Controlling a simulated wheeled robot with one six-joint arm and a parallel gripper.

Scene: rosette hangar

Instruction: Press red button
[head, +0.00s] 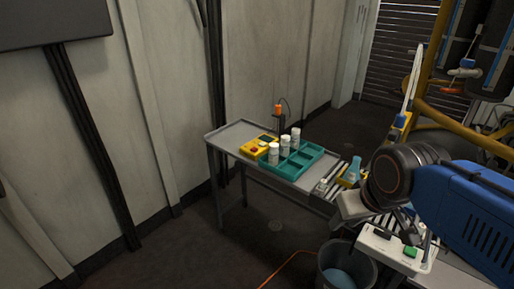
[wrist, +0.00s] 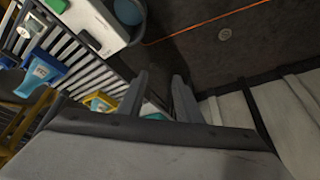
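A yellow box (head: 262,142) with a small red button (head: 254,149) on top sits on the grey table (head: 232,136), at its left end. My gripper (head: 352,206) is at the right in the head view, well apart from the yellow box and nearer the camera. In the wrist view my gripper (wrist: 160,92) shows two dark fingers apart with nothing held between them. The red button is not visible in the wrist view.
A teal tray (head: 305,160) with white bottles (head: 285,144) stands beside the yellow box. An orange-topped item (head: 278,109) stands behind it. A white box (head: 400,252) with a green button and a bucket (head: 347,268) are in front. Floor left of the table is clear.

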